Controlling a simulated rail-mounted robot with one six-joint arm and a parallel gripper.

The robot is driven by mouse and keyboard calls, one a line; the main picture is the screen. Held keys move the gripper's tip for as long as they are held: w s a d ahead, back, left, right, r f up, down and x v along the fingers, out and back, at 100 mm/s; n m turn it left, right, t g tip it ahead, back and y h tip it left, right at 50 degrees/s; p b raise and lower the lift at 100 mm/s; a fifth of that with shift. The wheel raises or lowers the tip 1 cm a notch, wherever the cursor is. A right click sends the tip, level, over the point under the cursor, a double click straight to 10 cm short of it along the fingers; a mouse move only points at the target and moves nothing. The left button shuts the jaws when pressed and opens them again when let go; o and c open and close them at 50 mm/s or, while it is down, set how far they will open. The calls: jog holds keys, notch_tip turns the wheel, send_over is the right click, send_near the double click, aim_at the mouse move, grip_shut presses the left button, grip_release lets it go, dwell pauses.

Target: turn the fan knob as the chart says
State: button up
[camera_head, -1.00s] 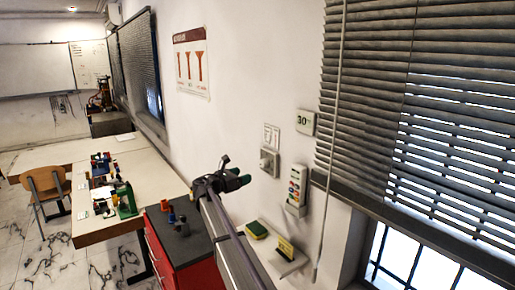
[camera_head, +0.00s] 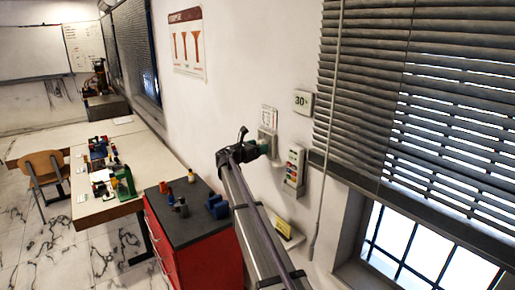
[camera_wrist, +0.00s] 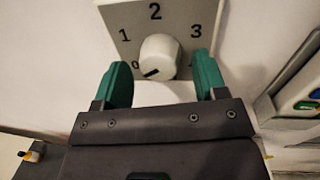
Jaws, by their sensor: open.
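The fan knob (camera_wrist: 158,55) is a white round knob on a pale plate (camera_wrist: 122,22) marked 0, 1, 2 and 3 in the wrist view. Its dark mark points lower left, toward the 0. My gripper (camera_wrist: 161,76) is open, its green fingers to the left and right of the knob's lower part, with gaps on both sides. In the head view my gripper (camera_head: 262,149) is at the wall and hides most of the knob. A small white card (camera_head: 268,116), perhaps the chart, hangs just above; its print is too small to read.
A display (camera_head: 303,101) reading about 30 is on the wall, up and right of the knob. A panel with coloured buttons (camera_head: 294,168) hangs close to the right. A red cabinet (camera_head: 205,265) with small items stands below left. Window blinds (camera_head: 400,110) are further right.

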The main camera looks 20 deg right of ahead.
jog(key=shift+c, duration=0.2)
jog(key=c, duration=0.9)
jog(key=shift+m, duration=0.3)
jog(key=m+g, duration=0.1)
jog(key=m, duration=0.7)
jog(key=m+g+h+b, duration=0.1)
jog(key=m, duration=0.8)
jog(key=m+g+h, duration=0.1)
jog(key=m, duration=0.8)
jog(key=shift+w+a+r, duration=0.1)
jog(key=shift+w+r, duration=0.05)
jog(key=shift+w, duration=0.25)
jog(key=shift+m, duration=1.8)
jog(key=shift+g, duration=0.3)
